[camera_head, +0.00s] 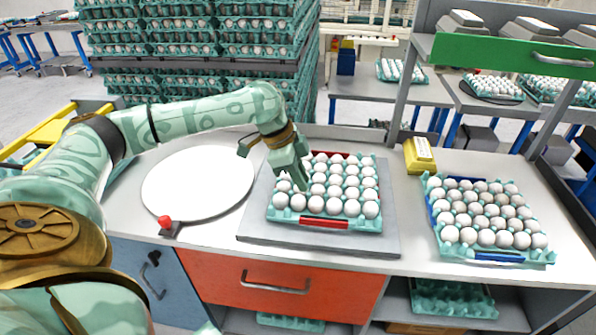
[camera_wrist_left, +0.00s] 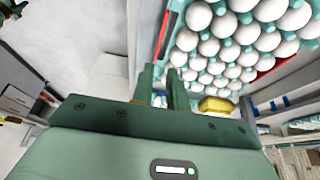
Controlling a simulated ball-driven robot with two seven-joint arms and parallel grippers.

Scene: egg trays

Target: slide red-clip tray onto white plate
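The red-clip tray (camera_head: 325,222) is teal, full of white eggs, with red clips on its front and back edges. It rests on a grey square board (camera_head: 318,250); it also shows in the wrist view (camera_wrist_left: 160,50). The white plate (camera_head: 198,182), round and empty, lies to its left. My left gripper (camera_head: 303,183) points down at the tray's left side and covers some eggs there. In the wrist view its fingers (camera_wrist_left: 162,88) stand a little apart beside the tray's edge; whether the rim lies between them is hidden. My right gripper is out of view.
A blue-clip egg tray (camera_head: 490,255) stands on the counter at right. A yellow box (camera_head: 419,155) stands behind it. A small red-button device (camera_head: 167,226) sits at the plate's front edge. Stacked egg trays (camera_head: 200,50) rise behind the counter.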

